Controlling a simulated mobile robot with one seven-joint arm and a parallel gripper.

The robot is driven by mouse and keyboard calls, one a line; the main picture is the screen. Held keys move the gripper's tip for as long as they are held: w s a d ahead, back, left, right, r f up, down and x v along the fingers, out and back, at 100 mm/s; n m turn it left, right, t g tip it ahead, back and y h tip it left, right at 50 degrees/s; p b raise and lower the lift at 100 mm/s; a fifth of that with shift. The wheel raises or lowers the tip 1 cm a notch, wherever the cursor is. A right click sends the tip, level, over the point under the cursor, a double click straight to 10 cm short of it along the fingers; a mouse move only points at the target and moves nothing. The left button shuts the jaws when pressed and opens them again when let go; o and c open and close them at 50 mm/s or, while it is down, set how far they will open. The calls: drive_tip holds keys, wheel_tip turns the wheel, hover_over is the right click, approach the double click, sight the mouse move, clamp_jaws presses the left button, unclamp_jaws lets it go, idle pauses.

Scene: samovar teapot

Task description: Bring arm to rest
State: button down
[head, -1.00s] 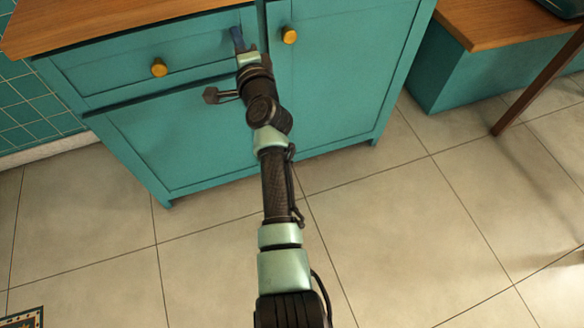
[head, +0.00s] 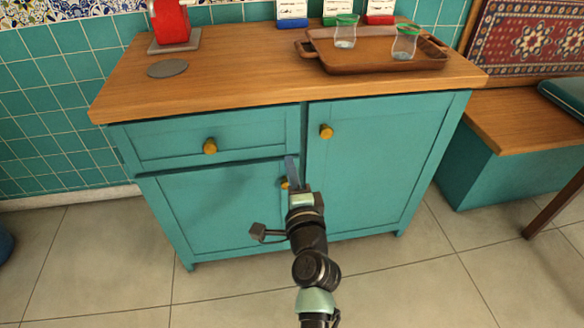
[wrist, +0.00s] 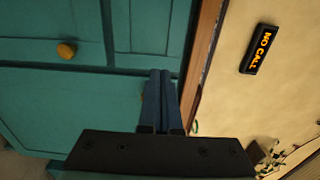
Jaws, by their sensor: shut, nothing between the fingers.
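My gripper (head: 290,170) is in front of the teal cabinet (head: 222,215), near the edge between the left door and the right door. Its blue fingers (wrist: 160,100) are together and empty in the wrist view. My arm reaches up from the bottom of the head view. A yellow knob (head: 284,183) is partly hidden behind the gripper. I cannot tell whether the fingertips touch the cabinet.
The wooden counter (head: 235,85) holds a brown tray (head: 380,62) with two green-rimmed glasses, a red appliance (head: 171,22) and a grey disc (head: 167,69). A wooden-topped bench (head: 520,115) stands at the right. The tiled floor (head: 110,250) in front is clear.

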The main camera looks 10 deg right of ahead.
drive_tip(key=shift+s, duration=0.7)
drive_tip(key=s+a+r+n+t+y, duration=0.15)
drive_tip(key=r+n, duration=0.25)
drive_tip(key=r, duration=0.5)
drive_tip(key=s+a+r+n+t, duration=0.1)
drive_tip(key=a+r+n, duration=0.2)
drive_tip(key=r, duration=0.6)
drive_tip(key=s+a+r+n+t+y, duration=0.15)
drive_tip(key=r+n, duration=0.25)
drive_tip(key=r, duration=0.6)
drive_tip(key=s+a+r+n+t+h, duration=0.3)
drive_tip(key=s+r+n+t, duration=0.35)
drive_tip(key=s+r, duration=1.25)
wheel_tip(320, 180, up, 36)
drive_tip(key=w+g+p, duration=0.1)
drive_tip(key=w+p, duration=0.1)
drive_tip(key=p, duration=3.3)
drive_tip(key=shift+w+d, duration=0.2)
drive_tip(key=shift+w, duration=0.15)
drive_tip(key=shift+r+n, duration=0.1)
drive_tip(key=shift+n, duration=0.15)
